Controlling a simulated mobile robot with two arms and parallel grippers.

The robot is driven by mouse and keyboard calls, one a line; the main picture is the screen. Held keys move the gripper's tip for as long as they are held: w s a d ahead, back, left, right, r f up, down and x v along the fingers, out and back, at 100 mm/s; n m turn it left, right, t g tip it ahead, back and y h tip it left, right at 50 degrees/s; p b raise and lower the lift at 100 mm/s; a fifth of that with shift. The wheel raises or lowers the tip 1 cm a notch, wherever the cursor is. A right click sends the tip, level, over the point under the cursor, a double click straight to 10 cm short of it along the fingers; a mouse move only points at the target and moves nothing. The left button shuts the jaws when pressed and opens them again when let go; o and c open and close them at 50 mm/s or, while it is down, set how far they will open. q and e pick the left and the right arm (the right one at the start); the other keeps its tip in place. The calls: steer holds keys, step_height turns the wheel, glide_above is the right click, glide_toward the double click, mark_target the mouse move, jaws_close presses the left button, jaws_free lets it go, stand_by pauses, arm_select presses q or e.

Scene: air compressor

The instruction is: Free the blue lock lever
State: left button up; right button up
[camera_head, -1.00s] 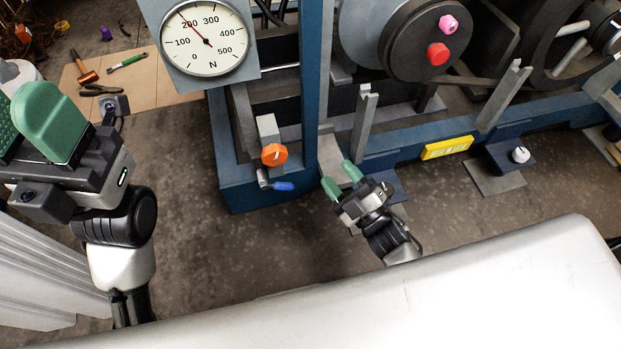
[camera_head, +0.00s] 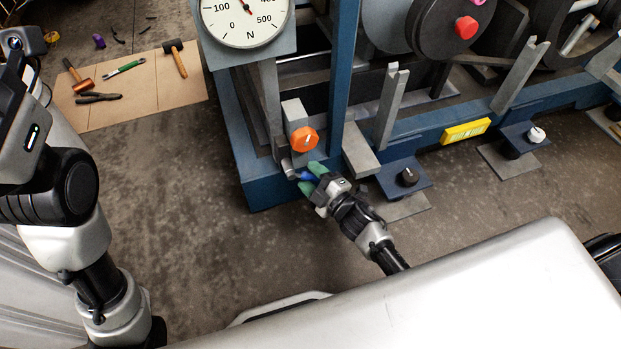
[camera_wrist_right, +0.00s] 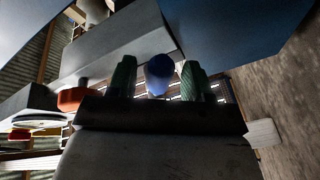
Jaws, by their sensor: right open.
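The blue lock lever (camera_head: 307,175) is low on the front of the compressor frame, just under an orange knob (camera_head: 304,139). My right gripper (camera_head: 309,178) is at the lever with its green fingers open, one on each side of it. In the right wrist view the blue rounded end (camera_wrist_right: 160,75) of the lever sits between the two green fingers (camera_wrist_right: 158,82), with narrow gaps visible on both sides. The fingers partly hide the lever in the head view. My left arm is at the left edge, and its fingers are out of the picture.
A yellow level (camera_head: 465,131) is on the frame rail. Tools lie on cardboard (camera_head: 140,92) at the left. The floor in front is open.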

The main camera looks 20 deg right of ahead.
steer(key=shift+w+a, duration=0.1)
steer(key=shift+w, duration=0.1)
jaws_close()
stand_by(0.3)
